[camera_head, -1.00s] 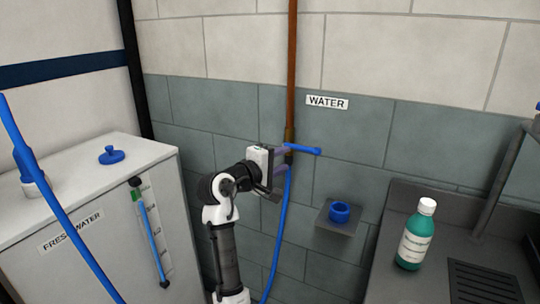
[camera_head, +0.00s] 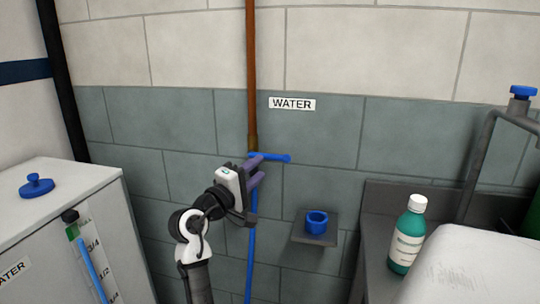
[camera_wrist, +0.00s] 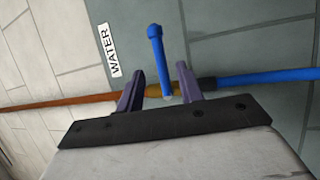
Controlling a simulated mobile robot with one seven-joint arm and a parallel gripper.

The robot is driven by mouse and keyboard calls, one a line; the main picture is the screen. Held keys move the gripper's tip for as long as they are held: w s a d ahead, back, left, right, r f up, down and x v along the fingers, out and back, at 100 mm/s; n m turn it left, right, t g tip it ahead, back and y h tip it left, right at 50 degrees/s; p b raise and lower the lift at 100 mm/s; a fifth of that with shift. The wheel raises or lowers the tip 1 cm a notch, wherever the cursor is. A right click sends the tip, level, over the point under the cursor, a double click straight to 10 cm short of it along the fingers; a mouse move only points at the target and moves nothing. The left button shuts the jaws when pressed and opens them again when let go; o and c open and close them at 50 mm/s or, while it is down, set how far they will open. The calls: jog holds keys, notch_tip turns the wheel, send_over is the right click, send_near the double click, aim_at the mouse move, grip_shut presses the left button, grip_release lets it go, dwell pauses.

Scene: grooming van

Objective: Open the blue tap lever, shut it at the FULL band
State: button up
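The blue tap lever (camera_head: 272,158) sticks out sideways to the right, across the vertical copper pipe, below the WATER sign. In the wrist view the lever (camera_wrist: 156,45) shows between and beyond my fingers. My gripper (camera_head: 254,172) is open at the tap, its two purple fingers apart; it also shows in the wrist view (camera_wrist: 158,82). I cannot tell whether a finger touches the lever. The level gauge (camera_head: 87,262) on the white tank has a green band (camera_head: 73,232) near its top and a blue column below it; the bottom is cut off.
A blue hose (camera_head: 250,265) runs down from the tap. A blue cup-like ring (camera_head: 316,222) sits on a small wall shelf (camera_head: 313,241). A green bottle (camera_head: 406,240) stands on the dark counter at the right. A blue cap (camera_head: 36,186) lies on the tank (camera_head: 90,180).

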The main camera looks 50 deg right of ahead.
aim_at(270, 158)
jog(key=d, duration=0.2)
jog(key=d+r, duration=0.1)
jog(key=d, duration=0.1)
jog(key=d+p, duration=0.1)
jog(key=d, duration=0.2)
jog(key=shift+w+r, duration=0.15)
jog(key=shift+w, duration=0.2)
grip_shut()
